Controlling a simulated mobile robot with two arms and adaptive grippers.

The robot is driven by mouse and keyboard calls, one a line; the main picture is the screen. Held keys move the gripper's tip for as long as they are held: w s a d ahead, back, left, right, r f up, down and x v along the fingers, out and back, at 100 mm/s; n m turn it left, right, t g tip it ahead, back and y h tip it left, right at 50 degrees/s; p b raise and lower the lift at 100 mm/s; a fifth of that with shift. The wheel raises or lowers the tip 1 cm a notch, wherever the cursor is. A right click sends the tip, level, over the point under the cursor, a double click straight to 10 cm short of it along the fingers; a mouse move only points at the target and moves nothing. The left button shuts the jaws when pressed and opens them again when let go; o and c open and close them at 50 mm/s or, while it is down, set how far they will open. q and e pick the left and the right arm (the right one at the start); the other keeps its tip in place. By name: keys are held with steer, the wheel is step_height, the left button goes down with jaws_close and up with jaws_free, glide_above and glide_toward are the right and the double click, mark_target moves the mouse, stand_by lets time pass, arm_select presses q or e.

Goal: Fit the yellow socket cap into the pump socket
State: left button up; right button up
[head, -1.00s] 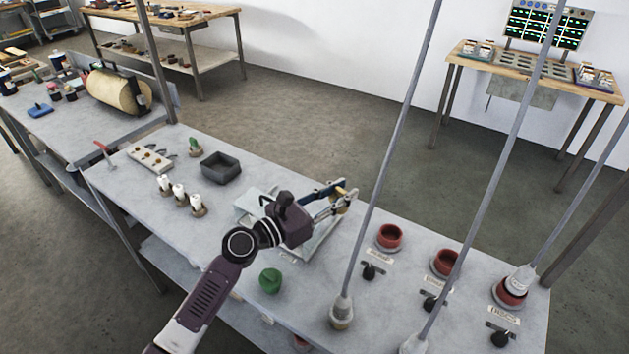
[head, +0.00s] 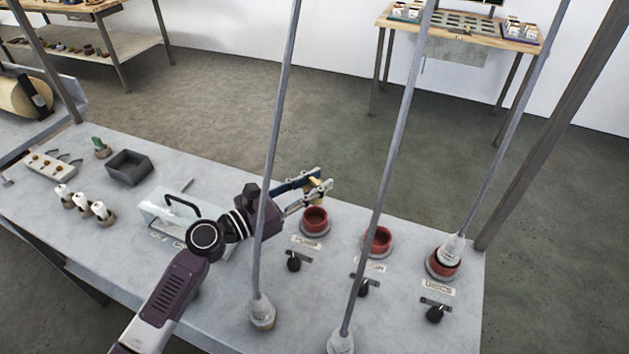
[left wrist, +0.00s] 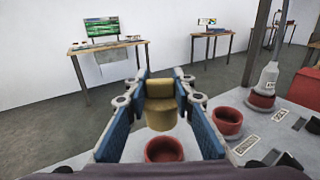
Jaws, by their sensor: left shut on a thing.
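My left gripper (head: 321,184) is shut on the yellow socket cap (head: 316,193). The nearest red ring socket (head: 315,220) shows empty just below the cap in the head view; in the left wrist view this socket (left wrist: 165,149) is partly cut off below. The cap is apart from it. A middle red socket (head: 377,240) is also open. The far right socket (head: 443,266) has a pale plug in it. The socket labels are too blurred to read surely. My right gripper is not in view.
Grey rods (head: 385,160) rise from the bench between the camera and the sockets. Black knobs (head: 293,262) stand in front of the sockets.

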mark_target(315, 210)
arm_select(q)
steer(key=shift+f+b, duration=1.5)
steer(key=shift+f, duration=0.15)
steer(key=shift+f+b, duration=0.65)
steer(key=shift+f, duration=0.15)
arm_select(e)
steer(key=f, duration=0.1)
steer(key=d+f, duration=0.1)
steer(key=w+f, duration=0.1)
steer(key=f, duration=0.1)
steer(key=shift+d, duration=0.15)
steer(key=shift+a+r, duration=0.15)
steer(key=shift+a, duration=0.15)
arm_select(q)
steer(key=shift+p, duration=0.3)
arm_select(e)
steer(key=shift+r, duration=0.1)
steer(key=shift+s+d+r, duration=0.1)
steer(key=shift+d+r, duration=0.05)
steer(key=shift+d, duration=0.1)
arm_select(q)
steer(key=shift+f+b, duration=1.55)
steer(key=shift+f, duration=0.55)
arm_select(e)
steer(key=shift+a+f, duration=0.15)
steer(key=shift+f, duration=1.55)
